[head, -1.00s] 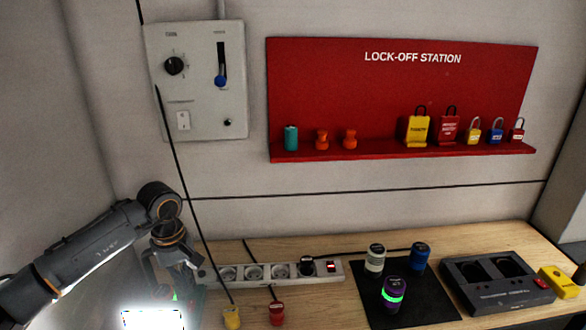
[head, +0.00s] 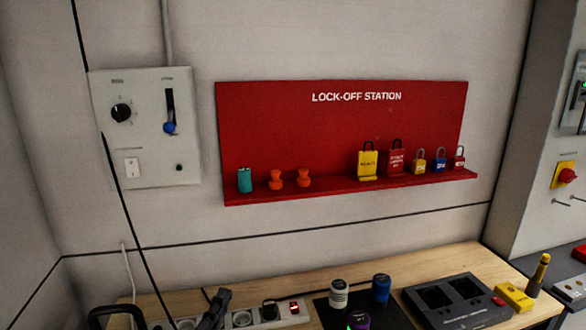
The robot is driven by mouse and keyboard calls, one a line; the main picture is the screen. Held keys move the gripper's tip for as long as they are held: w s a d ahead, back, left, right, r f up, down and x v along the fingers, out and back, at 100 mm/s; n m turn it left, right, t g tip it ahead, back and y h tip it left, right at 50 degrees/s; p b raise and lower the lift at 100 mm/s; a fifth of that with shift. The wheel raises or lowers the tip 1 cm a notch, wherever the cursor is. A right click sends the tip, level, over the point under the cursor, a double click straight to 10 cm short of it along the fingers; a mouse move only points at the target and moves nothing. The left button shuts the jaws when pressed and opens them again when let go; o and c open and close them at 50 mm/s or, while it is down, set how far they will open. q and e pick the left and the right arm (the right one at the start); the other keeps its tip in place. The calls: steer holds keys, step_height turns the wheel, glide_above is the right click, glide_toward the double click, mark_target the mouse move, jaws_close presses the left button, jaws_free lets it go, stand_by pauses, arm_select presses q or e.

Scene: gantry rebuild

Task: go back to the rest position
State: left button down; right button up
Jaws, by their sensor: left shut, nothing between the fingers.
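My left gripper (head: 222,297) shows as a dark, narrow shape at the bottom edge, in front of the white power strip (head: 240,319). Its fingers are together, with nothing seen between them. Most of its arm is below the picture. My right gripper is not in view.
A wooden bench (head: 330,276) runs along the wall. On it are a dark mat with several capped cylinders, a dark charger (head: 458,299) and a yellow block (head: 514,297). Above are the red lock-off board (head: 340,125) and a grey switch box (head: 145,130). A panel stands at right.

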arm_select(q)
steer(key=s+a+f+n+g+y, duration=0.3)
steer(key=s+a+f+n+g, duration=0.1)
steer(key=f+n, duration=0.35)
steer(key=s+a+f+n+g+y, duration=0.35)
steer(key=s+f+n, duration=0.2)
steer(key=f, duration=0.25)
steer(key=s+f+n+g+h, duration=0.1)
steer(key=s+f+n+g, duration=0.3)
steer(key=s, duration=0.5)
steer(key=s+f+n+g+h, duration=0.1)
steer(key=s+f+n+g, duration=0.2)
steer(key=s+f+g, duration=0.4)
step_height(320, 180, down, 24)
steer(key=s+f+t+b, duration=0.1)
steer(key=s+b, duration=0.1)
steer(key=s+a+f+g+b, duration=0.1)
steer(key=s+a+f, duration=0.1)
steer(key=s+f, duration=1.5)
step_height(320, 180, down, 3)
steer(key=shift+s+a+r+m+y+b, duration=0.2)
steer(key=shift+s+a+m+y+b, duration=0.05)
steer(key=shift+a+m+y+b, duration=0.1)
